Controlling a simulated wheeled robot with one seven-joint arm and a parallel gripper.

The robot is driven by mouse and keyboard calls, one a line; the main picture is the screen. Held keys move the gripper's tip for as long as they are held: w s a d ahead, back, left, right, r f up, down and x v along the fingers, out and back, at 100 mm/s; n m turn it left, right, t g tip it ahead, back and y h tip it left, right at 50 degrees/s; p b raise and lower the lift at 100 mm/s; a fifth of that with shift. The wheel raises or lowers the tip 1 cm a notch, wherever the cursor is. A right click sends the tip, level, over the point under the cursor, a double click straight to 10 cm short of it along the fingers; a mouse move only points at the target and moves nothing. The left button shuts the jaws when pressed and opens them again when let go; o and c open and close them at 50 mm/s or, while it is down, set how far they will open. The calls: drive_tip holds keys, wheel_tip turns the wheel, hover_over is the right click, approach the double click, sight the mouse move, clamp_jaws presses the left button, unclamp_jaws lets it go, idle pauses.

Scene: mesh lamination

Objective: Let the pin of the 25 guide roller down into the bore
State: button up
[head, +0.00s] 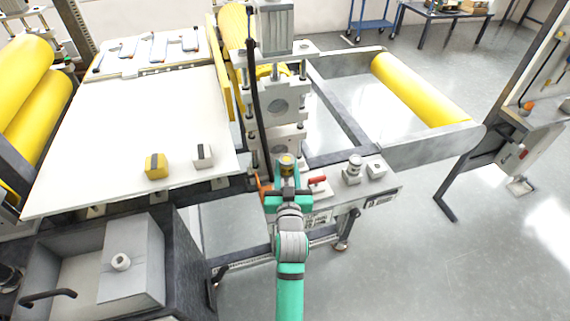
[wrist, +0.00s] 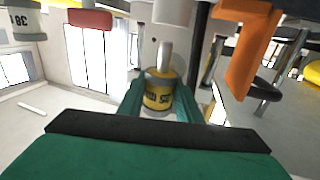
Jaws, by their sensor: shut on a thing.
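The 25 guide roller (wrist: 158,97) is a short grey cylinder with a yellow lettered band. Its bright metal pin (wrist: 165,56) sticks out toward the top of the wrist view. My gripper (wrist: 158,112) is shut on the roller, with a teal finger on each side. In the head view my gripper (head: 287,192) is at the front of the machine column, and the roller's yellow band (head: 286,161) shows just beyond it. A pale grey cylindrical part (wrist: 174,11) lies past the pin's end in the wrist view. I cannot make out the bore or tell whether the pin touches anything.
An orange part (wrist: 250,45) is close on one side of the roller, and a red handle (wrist: 90,18) on the other. The column (head: 281,105) rises just beyond my gripper. Grey blocks (head: 354,170) stand on the ledge to the right. A white table (head: 140,120) is at left.

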drive_tip(key=shift+w+f, duration=0.1)
drive_tip(key=shift+f, duration=0.2)
drive_tip(key=shift+d, duration=0.3)
drive_tip(key=shift+s+a, duration=0.2)
drive_tip(key=shift+a, duration=0.25)
drive_tip(key=shift+w+d, duration=0.1)
drive_tip(key=shift+d, duration=0.25)
drive_tip(key=shift+a, duration=0.2)
idle(0.6)
drive_tip(key=shift+f, duration=0.75)
drive_tip(key=shift+d+f, duration=0.1)
drive_tip(key=shift+f, duration=0.3)
